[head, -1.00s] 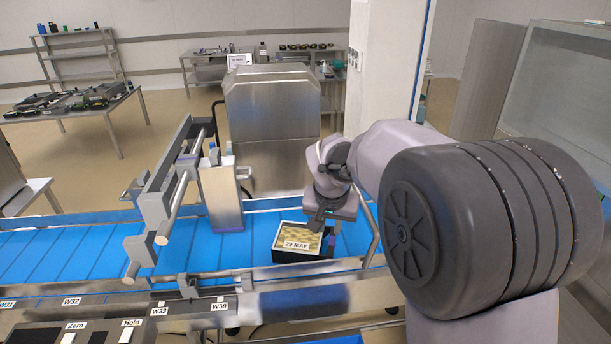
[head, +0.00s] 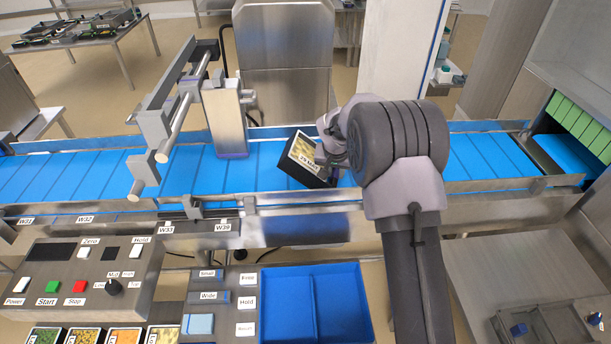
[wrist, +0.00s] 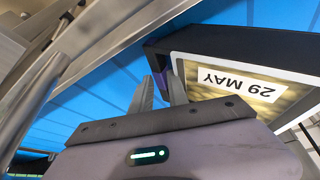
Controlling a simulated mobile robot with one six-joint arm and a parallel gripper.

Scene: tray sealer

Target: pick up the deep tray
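The deep tray (head: 297,174) is black, with yellowish contents under its top and a white "29 MAY" label. In the head view it is tilted and turned over the blue conveyor belt, with its dark side facing the camera. In the wrist view the tray (wrist: 225,38) fills the upper right. My gripper (wrist: 162,88) has its two fingers on either side of the tray's near wall, close together, and appears shut on it. In the head view my gripper (head: 328,160) is at the tray's right side, its fingertips mostly hidden.
The blue conveyor belt (head: 478,155) runs left to right between metal rails. A metal post (head: 224,118) and a frame with rollers stand left of the tray. A control panel (head: 88,275) and a blue divided bin (head: 315,305) are in front. The belt is clear further right.

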